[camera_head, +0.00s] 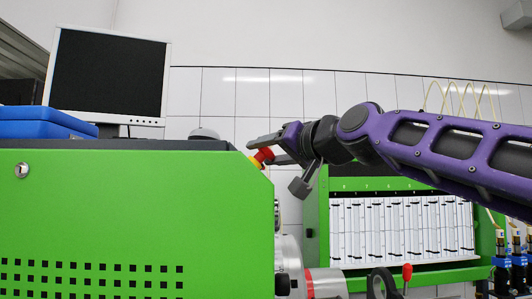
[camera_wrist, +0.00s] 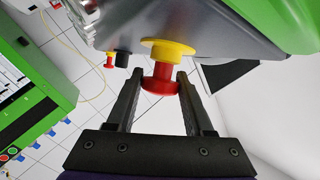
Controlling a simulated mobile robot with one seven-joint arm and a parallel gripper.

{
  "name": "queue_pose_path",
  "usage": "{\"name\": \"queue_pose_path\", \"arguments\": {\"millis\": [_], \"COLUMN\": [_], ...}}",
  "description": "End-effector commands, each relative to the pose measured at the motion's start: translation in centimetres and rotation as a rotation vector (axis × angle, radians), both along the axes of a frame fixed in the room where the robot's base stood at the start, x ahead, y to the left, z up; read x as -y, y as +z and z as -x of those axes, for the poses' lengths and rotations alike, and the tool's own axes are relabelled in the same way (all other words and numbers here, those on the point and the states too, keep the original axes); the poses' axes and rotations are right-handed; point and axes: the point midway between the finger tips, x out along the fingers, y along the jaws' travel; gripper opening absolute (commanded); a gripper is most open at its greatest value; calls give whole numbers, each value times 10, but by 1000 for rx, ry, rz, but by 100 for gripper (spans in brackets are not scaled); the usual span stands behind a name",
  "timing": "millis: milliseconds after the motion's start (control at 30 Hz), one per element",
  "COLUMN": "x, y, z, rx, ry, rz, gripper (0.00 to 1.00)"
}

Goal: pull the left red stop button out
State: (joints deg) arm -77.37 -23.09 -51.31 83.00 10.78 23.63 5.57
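A red stop button (camera_wrist: 160,80) on a yellow collar (camera_wrist: 167,49) sits close in front of my gripper in the wrist view. My gripper (camera_wrist: 160,76) has its two dark fingers apart, one on each side of the red cap. The fingertips are very near its edges; I cannot tell if they press on it. The red button also shows in the head view (camera_head: 262,156) at the upper right corner of the green cabinet (camera_head: 120,225), partly hidden by my gripper (camera_head: 268,150).
A second, smaller red button (camera_wrist: 109,61) stands farther off to the left in the wrist view, beside a black knob (camera_wrist: 121,58). A monitor (camera_head: 108,75) and blue case (camera_head: 45,123) stand on the cabinet. A green test bench (camera_head: 318,220) with white tubes stands behind my arm.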

Motion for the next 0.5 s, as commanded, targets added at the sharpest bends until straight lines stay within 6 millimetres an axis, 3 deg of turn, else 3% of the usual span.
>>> {"name": "queue_pose_path", "arguments": {"millis": [33, 267, 500], "x": [0, 0, 0], "y": [0, 0, 0], "z": [0, 0, 0], "rx": [0, 0, -1], "ry": [0, 0, 1], "rz": [0, 0, 0], "gripper": [41, 0, 0]}}
